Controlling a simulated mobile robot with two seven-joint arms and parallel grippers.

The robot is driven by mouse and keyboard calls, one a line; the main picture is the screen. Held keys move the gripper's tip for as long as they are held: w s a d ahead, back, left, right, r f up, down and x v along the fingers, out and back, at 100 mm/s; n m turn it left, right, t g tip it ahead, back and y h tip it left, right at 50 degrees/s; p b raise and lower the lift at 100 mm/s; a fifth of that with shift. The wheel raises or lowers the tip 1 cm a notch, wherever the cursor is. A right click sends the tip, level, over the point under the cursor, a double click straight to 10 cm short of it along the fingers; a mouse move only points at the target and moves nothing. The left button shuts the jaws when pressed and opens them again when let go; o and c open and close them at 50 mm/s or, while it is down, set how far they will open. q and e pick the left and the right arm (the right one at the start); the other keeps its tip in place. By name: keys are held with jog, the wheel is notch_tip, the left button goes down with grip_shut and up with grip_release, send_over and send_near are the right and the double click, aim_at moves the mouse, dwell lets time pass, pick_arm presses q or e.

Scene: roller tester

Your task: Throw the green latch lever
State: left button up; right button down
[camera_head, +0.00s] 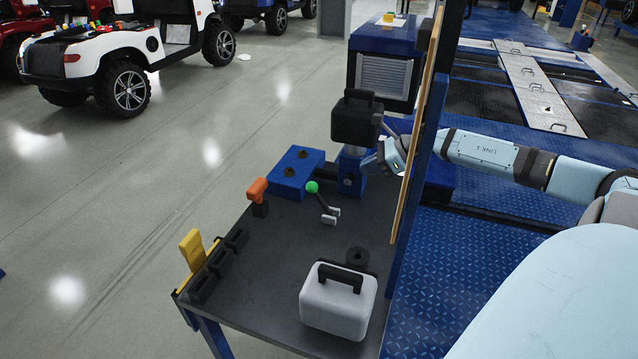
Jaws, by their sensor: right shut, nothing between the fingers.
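The green latch lever has a round green knob (312,187) on a thin dark rod. The rod slants down right to a small grey pivot (331,214) on the dark bench top (255,285). My right gripper (378,158) is shut and empty, beyond and to the right of the lever and clear of it. It is beside the blue post under a black handled block (356,118); I cannot tell if it touches them. A board and blue upright partly hide the arm behind it. My left gripper is not in view.
A blue block (295,172) and an orange-topped handle (257,190) stand near the lever. A white case (338,302) and a black ring (357,257) sit at the bench's near side. A yellow piece (192,250) is at the left edge. The wooden board (416,130) borders the right side.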

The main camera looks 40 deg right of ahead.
aim_at(309, 185)
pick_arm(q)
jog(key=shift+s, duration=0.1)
pick_arm(e)
jog(key=r+x, duration=0.1)
jog(key=x, duration=1.1)
jog(key=shift+w+a+f, duration=0.3)
jog(key=shift+w+a, duration=0.1)
jog(key=shift+w, duration=0.1)
pick_arm(q)
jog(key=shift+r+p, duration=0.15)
jog(key=shift+p, duration=0.15)
pick_arm(e)
jog(key=shift+w+a+f+g+h+p, duration=0.1)
jog(key=shift+w+a+g+h+p, duration=0.2)
jog(key=shift+w+g+p, duration=0.25)
jog(key=shift+w+a+g+h+p, duration=0.3)
jog(key=shift+w+g+p, duration=0.15)
jog(key=shift+w+g, duration=0.15)
jog(key=shift+w+a+f+g+h, duration=0.3)
jog(key=shift+w+f+g+h, duration=0.2)
jog(key=shift+w+f+g, duration=0.2)
jog(key=shift+w+a+f+b, duration=0.2)
jog(key=shift+w+f+b, duration=0.15)
jog(key=shift+b, duration=0.1)
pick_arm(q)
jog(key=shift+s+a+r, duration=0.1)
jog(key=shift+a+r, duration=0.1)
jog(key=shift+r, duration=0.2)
